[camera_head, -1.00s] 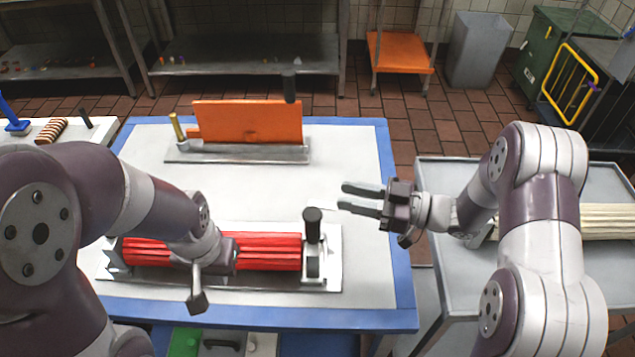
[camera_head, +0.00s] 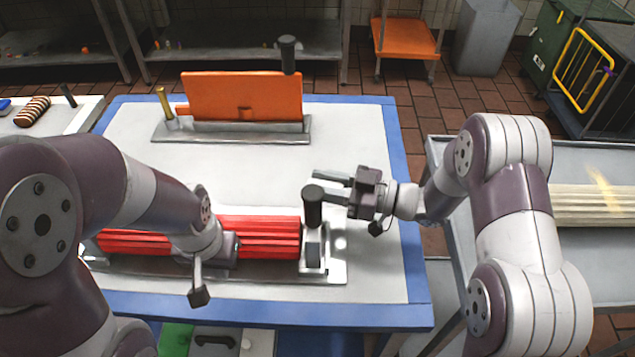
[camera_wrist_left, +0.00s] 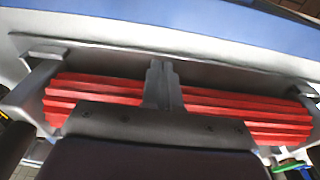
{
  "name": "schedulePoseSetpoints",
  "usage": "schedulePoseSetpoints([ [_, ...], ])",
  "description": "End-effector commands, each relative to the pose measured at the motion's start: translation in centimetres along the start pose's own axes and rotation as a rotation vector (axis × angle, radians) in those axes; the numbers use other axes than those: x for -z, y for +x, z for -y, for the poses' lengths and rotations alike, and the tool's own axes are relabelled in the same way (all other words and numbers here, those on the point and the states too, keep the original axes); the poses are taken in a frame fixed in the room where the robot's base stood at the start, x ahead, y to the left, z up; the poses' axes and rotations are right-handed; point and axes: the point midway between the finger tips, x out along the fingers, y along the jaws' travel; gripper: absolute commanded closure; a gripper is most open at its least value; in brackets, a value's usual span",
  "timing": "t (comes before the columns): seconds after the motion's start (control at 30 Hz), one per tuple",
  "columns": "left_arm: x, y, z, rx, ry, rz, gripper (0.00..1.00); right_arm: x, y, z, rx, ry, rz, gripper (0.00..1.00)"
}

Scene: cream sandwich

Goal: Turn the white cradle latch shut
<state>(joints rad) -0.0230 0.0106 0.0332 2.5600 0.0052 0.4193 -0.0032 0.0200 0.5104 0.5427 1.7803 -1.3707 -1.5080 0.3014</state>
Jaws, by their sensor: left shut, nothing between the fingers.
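A pale metal cradle (camera_head: 335,272) on the table holds a red ribbed bar (camera_head: 270,240). At its right end stands an upright latch lever with a black knob (camera_head: 313,207). My right gripper (camera_head: 320,186) is open and empty, its two fingers pointing left at the knob. The lower fingertip overlaps the knob in the picture; I cannot tell if they touch. My left gripper (camera_wrist_left: 163,85) is shut and empty, over the middle of the red bar in the left wrist view. In the head view my left arm hides part of the bar and cradle.
An orange panel (camera_head: 245,97) stands in a metal holder (camera_head: 240,131) at the table's back, with a black knob (camera_head: 288,55) and a brass post (camera_head: 164,101). A cream ribbed bar (camera_head: 600,205) lies on the right-hand table. The white tabletop's middle is clear.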

Motion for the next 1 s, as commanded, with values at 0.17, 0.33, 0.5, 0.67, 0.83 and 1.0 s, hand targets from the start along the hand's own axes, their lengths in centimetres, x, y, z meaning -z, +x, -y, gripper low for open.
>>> schedulePoseSetpoints([
  [0.17,0.0,0.0,0.0,0.000,0.000,0.000,1.00,0.0,1.3,0.0,-0.001,0.000,0.000,0.68],
  [0.33,0.0,0.0,0.0,0.000,0.000,0.000,1.00,0.0,1.3,0.0,-0.001,0.000,0.000,0.68],
  [0.5,0.0,0.0,0.0,0.000,0.000,0.000,1.00,0.0,1.3,0.0,-0.001,0.000,0.000,1.00],
  [0.67,0.0,-0.4,0.0,0.000,0.000,0.000,1.00,0.2,1.4,0.1,-0.031,0.004,-0.001,1.00],
  [0.83,0.1,-1.1,0.0,0.000,0.000,0.000,1.00,0.2,1.4,0.3,-0.196,0.004,-0.002,1.00],
  [1.0,0.1,-1.2,0.0,0.000,0.000,0.000,1.00,0.0,1.3,0.2,-0.273,0.001,0.000,1.00],
])
